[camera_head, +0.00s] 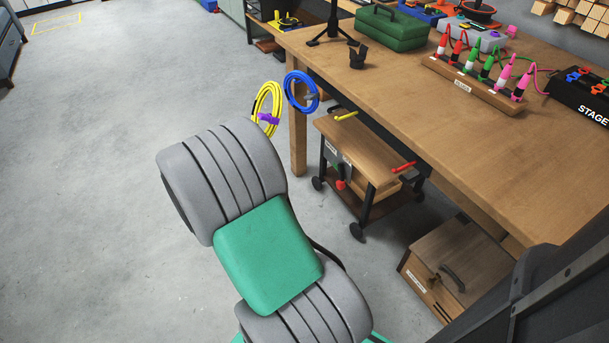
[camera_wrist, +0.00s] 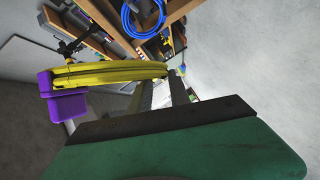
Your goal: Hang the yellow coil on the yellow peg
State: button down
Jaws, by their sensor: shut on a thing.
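The yellow coil (camera_head: 265,99) with a purple wrap (camera_head: 268,118) hangs in the air left of the workbench in the head view. In the wrist view the yellow coil (camera_wrist: 110,70) lies across the fingers of my gripper (camera_wrist: 167,86), which is shut on it. In the head view my arm hides most of the gripper. The yellow peg (camera_head: 345,115) sticks out at the bench's near side, right of the coil and apart from it. I cannot make out the yellow peg in the wrist view.
A blue coil (camera_head: 301,93) hangs at the bench corner, close beside the yellow coil; it also shows in the wrist view (camera_wrist: 143,18). A red peg (camera_head: 403,166) is further along the workbench (camera_head: 390,80). A wooden cart (camera_head: 362,150) stands below. The floor at left is clear.

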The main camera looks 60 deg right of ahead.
jog(key=s+d+f+n+g+h+b, duration=0.1)
jog(key=s+d+f+g+h+b, duration=0.1)
jog(key=s+d+f, duration=0.5)
jog(key=s+d+f+g+h+b, duration=0.1)
jog(key=s+d+f+b, duration=0.3)
jog(key=s+d, duration=0.5)
jog(key=shift+s+d+f+n+g+h+b, duration=0.15)
jog(key=shift+d+f+n+g+h+b, duration=0.4)
jog(key=shift+d+f, duration=1.3)
jog(key=shift+d+r, duration=0.5)
jog(key=c, duration=1.1)
grip_release()
jog(key=shift+c, duration=0.2)
jog(key=shift+f+y, duration=0.1)
jog(key=shift+y, duration=0.15)
